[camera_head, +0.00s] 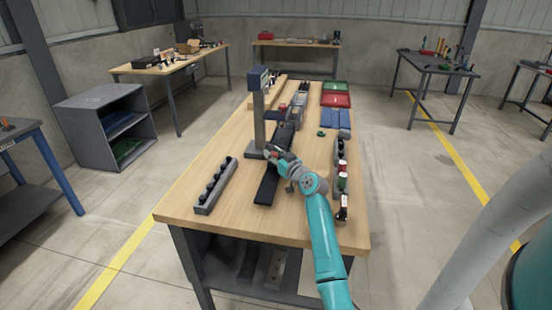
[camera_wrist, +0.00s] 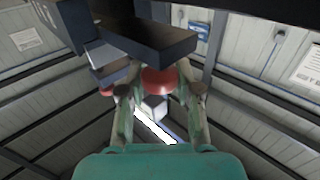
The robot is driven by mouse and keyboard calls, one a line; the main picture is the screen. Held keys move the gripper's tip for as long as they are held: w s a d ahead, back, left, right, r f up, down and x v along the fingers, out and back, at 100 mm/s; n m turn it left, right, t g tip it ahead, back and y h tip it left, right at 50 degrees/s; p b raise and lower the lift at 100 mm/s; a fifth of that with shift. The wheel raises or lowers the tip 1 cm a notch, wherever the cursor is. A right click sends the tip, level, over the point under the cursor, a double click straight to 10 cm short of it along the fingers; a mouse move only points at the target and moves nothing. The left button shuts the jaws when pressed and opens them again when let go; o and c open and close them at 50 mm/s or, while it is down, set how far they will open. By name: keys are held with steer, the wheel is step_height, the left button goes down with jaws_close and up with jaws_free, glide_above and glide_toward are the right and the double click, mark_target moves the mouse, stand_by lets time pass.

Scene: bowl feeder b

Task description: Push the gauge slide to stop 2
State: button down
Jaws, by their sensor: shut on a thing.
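A gauge stand with a grey post (camera_head: 259,125) and a dark blue head (camera_head: 258,79) stands upright on the wooden table. A long black rail (camera_head: 267,187) runs along the table beside the post. My gripper (camera_head: 276,157) is low over this rail, just right of the post's foot. In the wrist view my gripper's fingers (camera_wrist: 158,90) are shut on a round red knob (camera_wrist: 158,80); a small grey block (camera_wrist: 155,106) shows between them. The dark head and arm of the stand (camera_wrist: 145,35) hang close above. I cannot make out the slide's stop marks or which stop it is at.
A grey rack with black knobs (camera_head: 214,187) lies left of the rail. A row of small parts (camera_head: 341,180) stands along the right edge.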

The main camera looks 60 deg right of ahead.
steer(key=shift+w+d, duration=0.1)
steer(key=shift+d, duration=0.05)
steer(key=c, duration=0.8)
jaws_free()
steer(key=shift+o, duration=0.2)
step_height(320, 180, up, 10)
